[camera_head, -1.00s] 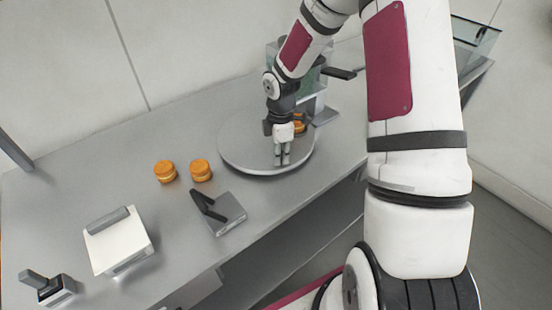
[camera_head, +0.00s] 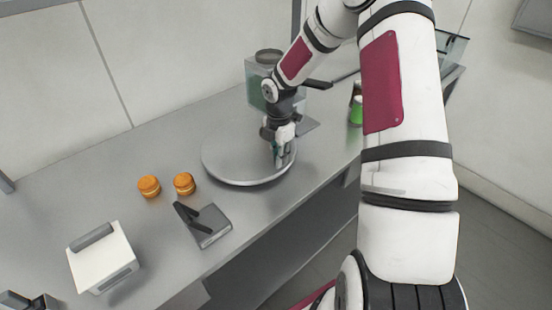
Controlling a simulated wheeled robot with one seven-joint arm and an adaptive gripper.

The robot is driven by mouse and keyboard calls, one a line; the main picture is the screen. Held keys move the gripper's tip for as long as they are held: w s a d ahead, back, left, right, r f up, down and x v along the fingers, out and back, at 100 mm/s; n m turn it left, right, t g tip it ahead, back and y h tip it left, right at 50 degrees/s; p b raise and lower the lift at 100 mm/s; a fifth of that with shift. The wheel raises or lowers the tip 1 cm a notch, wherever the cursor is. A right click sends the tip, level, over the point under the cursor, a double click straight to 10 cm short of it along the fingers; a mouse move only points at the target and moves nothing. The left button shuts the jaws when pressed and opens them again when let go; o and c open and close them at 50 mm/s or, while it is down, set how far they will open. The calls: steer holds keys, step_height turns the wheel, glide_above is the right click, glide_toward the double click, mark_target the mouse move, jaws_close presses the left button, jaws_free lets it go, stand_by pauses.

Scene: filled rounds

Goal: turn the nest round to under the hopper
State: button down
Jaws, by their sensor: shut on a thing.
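A round grey turntable (camera_head: 228,157) lies on the bench. My gripper (camera_head: 281,160) points down at its right part, shut, with its fingertips low at the disc. A small greenish part shows by the fingers; what they grip is mostly hidden. I cannot make out the nest itself, which the gripper may cover. The hopper (camera_head: 258,92), a clear box with green contents and a dark round top, stands at the turntable's back edge. My wrist partly covers it.
Two orange rounds (camera_head: 149,187) (camera_head: 184,184) sit left of the turntable. A grey block with a black lever (camera_head: 209,226) and a white box with a grey bar (camera_head: 103,258) stand nearer the front. A green item (camera_head: 356,110) is half behind my arm.

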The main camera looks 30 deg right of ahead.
steer(key=shift+w+d, duration=0.1)
steer(key=shift+d, duration=0.15)
stand_by(0.3)
steer(key=c, duration=1.5)
jaws_free()
steer(key=shift+r, duration=0.1)
step_height(320, 180, up, 12)
steer(key=shift+f, duration=0.1)
